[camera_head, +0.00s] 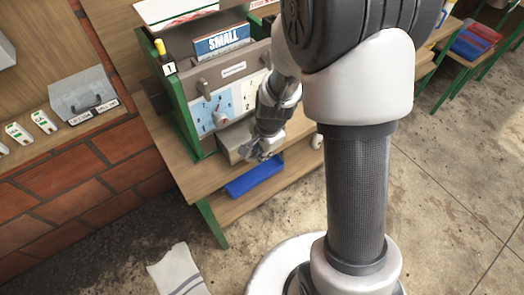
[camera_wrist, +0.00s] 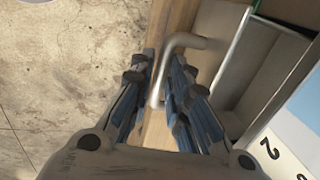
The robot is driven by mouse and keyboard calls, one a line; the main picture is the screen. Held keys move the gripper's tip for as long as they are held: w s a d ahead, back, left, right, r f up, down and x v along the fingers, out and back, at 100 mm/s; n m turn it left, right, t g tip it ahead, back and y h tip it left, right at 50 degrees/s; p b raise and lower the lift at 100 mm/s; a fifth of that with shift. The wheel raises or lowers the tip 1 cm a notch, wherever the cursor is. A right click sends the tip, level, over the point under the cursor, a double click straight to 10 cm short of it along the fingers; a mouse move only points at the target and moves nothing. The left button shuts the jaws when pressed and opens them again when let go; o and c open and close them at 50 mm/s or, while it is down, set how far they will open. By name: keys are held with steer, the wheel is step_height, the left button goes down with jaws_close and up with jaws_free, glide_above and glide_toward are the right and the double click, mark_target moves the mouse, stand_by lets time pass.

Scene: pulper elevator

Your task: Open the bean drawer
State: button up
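The bean drawer (camera_head: 232,138) is a grey metal box low on the front of the machine, above a wooden shelf. Its bent metal bar handle (camera_wrist: 184,41) shows in the wrist view, and a grey part of the drawer (camera_wrist: 236,65) lies to its right. My gripper (camera_head: 262,151) is at the drawer's front and hides the handle in the head view. In the wrist view my gripper (camera_wrist: 161,75) has its blue-padded fingers close together, one on each side of the handle bar. They look shut on it. How far the drawer is out is unclear.
A blue tray (camera_head: 254,176) lies on the shelf below the drawer. A white cloth (camera_head: 178,271) lies on the floor. Bare concrete floor (camera_head: 455,170) is open at right.

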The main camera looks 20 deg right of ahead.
steer(key=shift+o, duration=1.4)
step_height(320, 180, up, 12)
steer(key=s, duration=0.2)
steer(key=shift+s+d, duration=0.15)
steer(key=shift+d, duration=0.2)
